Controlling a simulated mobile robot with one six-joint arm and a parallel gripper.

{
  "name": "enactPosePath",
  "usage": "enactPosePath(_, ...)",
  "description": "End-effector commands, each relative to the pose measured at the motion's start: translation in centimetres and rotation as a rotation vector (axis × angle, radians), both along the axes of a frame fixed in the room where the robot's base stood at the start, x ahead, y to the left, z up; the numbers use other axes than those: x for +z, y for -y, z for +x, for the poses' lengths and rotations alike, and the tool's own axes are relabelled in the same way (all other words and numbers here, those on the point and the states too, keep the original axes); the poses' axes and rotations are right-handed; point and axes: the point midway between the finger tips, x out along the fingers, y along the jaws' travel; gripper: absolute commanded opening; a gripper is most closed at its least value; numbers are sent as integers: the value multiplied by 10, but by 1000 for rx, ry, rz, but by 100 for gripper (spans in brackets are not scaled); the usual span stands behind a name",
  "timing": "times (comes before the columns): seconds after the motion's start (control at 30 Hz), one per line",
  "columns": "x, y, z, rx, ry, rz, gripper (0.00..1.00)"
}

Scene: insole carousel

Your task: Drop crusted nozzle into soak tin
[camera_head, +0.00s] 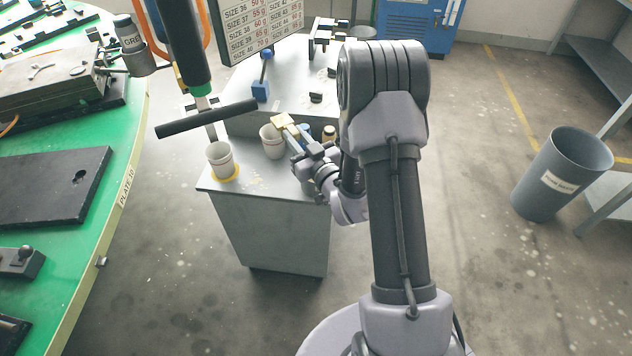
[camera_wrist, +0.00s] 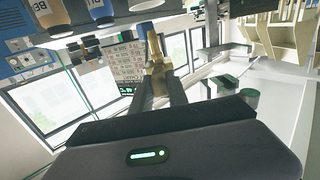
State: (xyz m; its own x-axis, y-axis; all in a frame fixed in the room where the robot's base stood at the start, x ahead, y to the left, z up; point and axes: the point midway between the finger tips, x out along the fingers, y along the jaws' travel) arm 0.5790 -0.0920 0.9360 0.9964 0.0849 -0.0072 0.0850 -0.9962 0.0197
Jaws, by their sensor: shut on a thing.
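My gripper (camera_head: 295,135) is over the grey cabinet top and is shut on a brass-coloured nozzle (camera_head: 284,121). In the wrist view, the nozzle (camera_wrist: 156,72) stands out between the two dark fingers (camera_wrist: 158,92). Any crust on it is too small to make out. One pale cup-like tin (camera_head: 271,146) stands on the cabinet just below and left of the nozzle. A second pale tin (camera_head: 221,163) stands farther left, on a yellow ring. I cannot read a label on either, so I cannot tell which is the soak tin.
The grey cabinet (camera_head: 270,235) carries a small amber jar (camera_head: 329,133) near my gripper and a blue-based stand (camera_head: 261,90) behind. A black T-shaped bar (camera_head: 205,118) hangs over the left tin. The green carousel (camera_head: 125,190) lies left. A grey bin (camera_head: 563,172) stands on the right.

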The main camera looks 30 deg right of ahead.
Motion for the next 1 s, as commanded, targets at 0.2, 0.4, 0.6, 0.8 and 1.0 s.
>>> enactPosePath(0.2, -34, 60, -37, 57, -6, 11, 0)
enactPosePath(0.4, -58, 82, -74, 101, 2, 19, 0)
enactPosePath(0.6, -76, 84, -79, 109, 6, 19, 0)
enactPosePath(0.8, -108, 84, -78, 107, 5, 19, 0)
enactPosePath(1.0, -125, 84, -78, 107, 4, 19, 0)
